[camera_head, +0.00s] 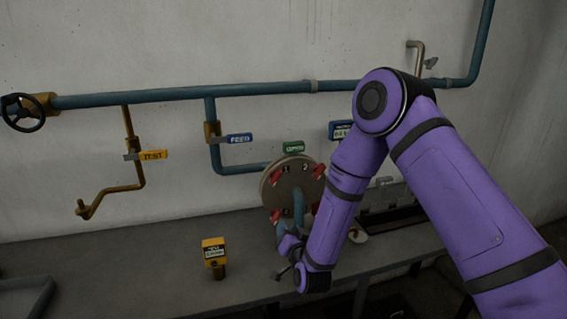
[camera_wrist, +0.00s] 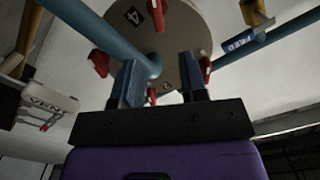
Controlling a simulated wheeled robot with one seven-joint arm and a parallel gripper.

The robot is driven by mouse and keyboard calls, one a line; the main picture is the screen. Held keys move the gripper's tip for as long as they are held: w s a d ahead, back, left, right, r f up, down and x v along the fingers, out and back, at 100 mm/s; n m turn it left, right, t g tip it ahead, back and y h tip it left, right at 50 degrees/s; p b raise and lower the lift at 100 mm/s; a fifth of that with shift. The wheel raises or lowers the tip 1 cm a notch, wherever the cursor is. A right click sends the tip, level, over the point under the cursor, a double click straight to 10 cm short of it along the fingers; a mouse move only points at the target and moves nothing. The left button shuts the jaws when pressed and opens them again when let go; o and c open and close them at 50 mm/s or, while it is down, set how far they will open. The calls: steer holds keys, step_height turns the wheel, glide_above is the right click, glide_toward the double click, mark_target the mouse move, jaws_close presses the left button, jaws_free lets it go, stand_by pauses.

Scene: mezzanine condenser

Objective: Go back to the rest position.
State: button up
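My purple arm comes in from the right in the head view and bends down toward the round flange plate (camera_head: 273,189). The plate has several red clamps (camera_head: 276,176) around its rim and numbers on its face. My gripper (camera_wrist: 160,77) shows best in the wrist view, with its two fingers apart and nothing seen held between them. The plate (camera_wrist: 188,38) and a blue pipe (camera_wrist: 110,38) are beyond the fingers. In the head view the gripper is small and partly hidden by my wrist, near the plate's lower edge and above the bench.
A grey bench (camera_head: 130,262) runs along the wall, with a yellow labelled box (camera_head: 214,251) on it. The bench's left part is mostly clear.

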steer(key=w+d+r+n+g, duration=0.1)
steer(key=d+r, duration=0.2)
steer(key=r, duration=0.4)
steer(key=d+r+n+g, duration=0.1)
steer(key=d+r+g, duration=0.15)
steer(key=r, duration=0.45)
steer(key=s+d+r+n+g+h, duration=0.1)
steer(key=s+d+r+g+h, duration=0.1)
steer(key=s+d+r, duration=0.6)
steer(key=s+d+r+g+h, duration=0.1)
steer(key=s+d+r+g, duration=0.1)
steer(key=s+d, duration=0.3)
steer(key=s+d+r+g+h, duration=0.1)
steer(key=s+d+r, duration=0.4)
steer(key=s, duration=0.9)
steer(key=s+d+r+g+h, duration=0.1)
steer(key=s+d+r+g, duration=0.2)
steer(key=s, duration=0.7)
steer(key=shift+d+r, duration=0.4)
steer(key=shift+d, duration=0.6)
